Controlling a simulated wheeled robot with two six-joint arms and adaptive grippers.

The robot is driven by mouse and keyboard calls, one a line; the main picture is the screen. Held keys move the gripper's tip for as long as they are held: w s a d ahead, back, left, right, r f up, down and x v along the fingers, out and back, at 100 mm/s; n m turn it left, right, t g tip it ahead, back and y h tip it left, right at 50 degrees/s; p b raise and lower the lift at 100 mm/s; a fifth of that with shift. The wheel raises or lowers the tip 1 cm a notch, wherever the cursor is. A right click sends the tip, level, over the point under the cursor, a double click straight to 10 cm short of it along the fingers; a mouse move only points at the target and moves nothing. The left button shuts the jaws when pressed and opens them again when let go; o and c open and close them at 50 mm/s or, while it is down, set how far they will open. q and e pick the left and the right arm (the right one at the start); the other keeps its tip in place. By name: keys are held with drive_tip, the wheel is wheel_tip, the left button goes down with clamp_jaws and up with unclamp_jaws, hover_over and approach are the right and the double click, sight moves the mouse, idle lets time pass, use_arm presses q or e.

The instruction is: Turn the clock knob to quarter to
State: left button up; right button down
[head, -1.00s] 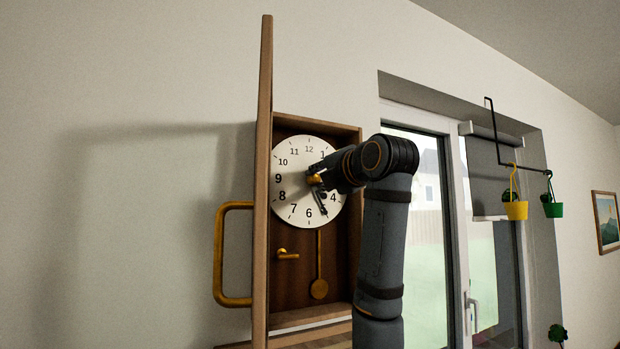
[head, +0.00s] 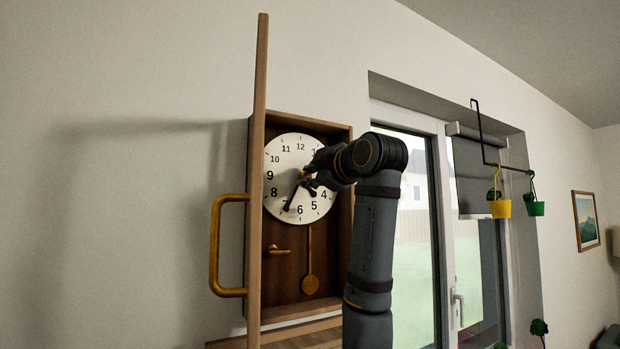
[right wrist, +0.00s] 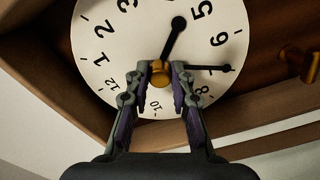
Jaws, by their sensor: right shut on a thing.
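The wall clock has a white round dial (head: 283,158) with black numerals, inside a wooden case. The brass knob (right wrist: 160,76) is at the dial's centre. My right gripper (head: 306,176) reaches in from the right and is shut on the knob; the right wrist view shows its two fingers (right wrist: 160,72) on either side of it. The long thin hand (head: 293,197) points near the 7. The short hand with a round end (right wrist: 178,28) points around the 4 to 5 side. My wrist and fingers hide part of the dial's right side. My left gripper is out of view.
The case's wooden door (head: 257,130) stands open at the left, with a brass handle (head: 214,245). A small brass lever (head: 277,250) and a pendulum (head: 310,284) are below the dial. A window (head: 413,200) and hanging yellow (head: 500,208) and green pots (head: 535,208) are to the right.

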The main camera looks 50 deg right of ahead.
drive_tip(key=m+b, duration=0.3)
drive_tip(key=m, duration=0.9)
drive_tip(key=shift+m, duration=0.4)
idle(0.3)
drive_tip(key=c, duration=1.1)
unclamp_jaws()
drive_tip(key=shift+w, duration=0.1)
drive_tip(key=shift+c, duration=0.2)
